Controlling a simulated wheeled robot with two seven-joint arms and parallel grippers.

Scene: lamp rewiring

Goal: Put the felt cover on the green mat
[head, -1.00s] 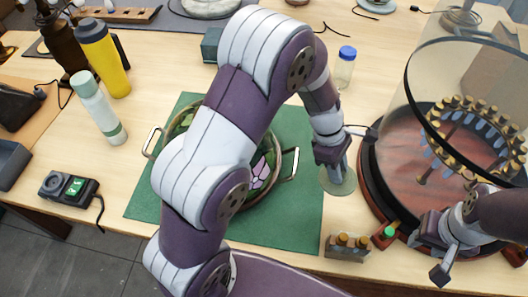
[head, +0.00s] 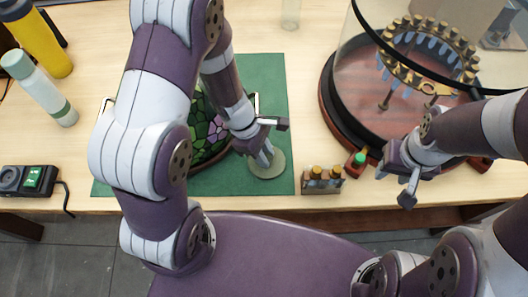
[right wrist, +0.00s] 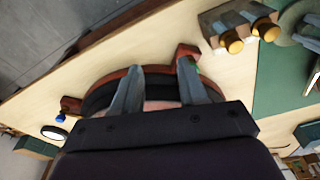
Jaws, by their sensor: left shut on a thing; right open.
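The felt cover is a thin grey-green disc (head: 267,164) over the front right corner of the green mat (head: 235,183). I cannot tell whether it touches the mat or hangs just above it. My left gripper (head: 265,157) points down and is shut on the disc. Part of the disc also shows at the upper right of the right wrist view (right wrist: 305,22), with the green mat (right wrist: 280,75). My right gripper (head: 406,186) is open and empty, beside the round wooden base; its spread fingers show in the right wrist view (right wrist: 158,88).
A stained-glass shade (head: 208,130) sits on the mat, partly hidden by my left arm. A small block with brass-coloured caps (head: 323,178) stands right of the mat. A glass dome stands on a round wooden base (head: 335,125).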

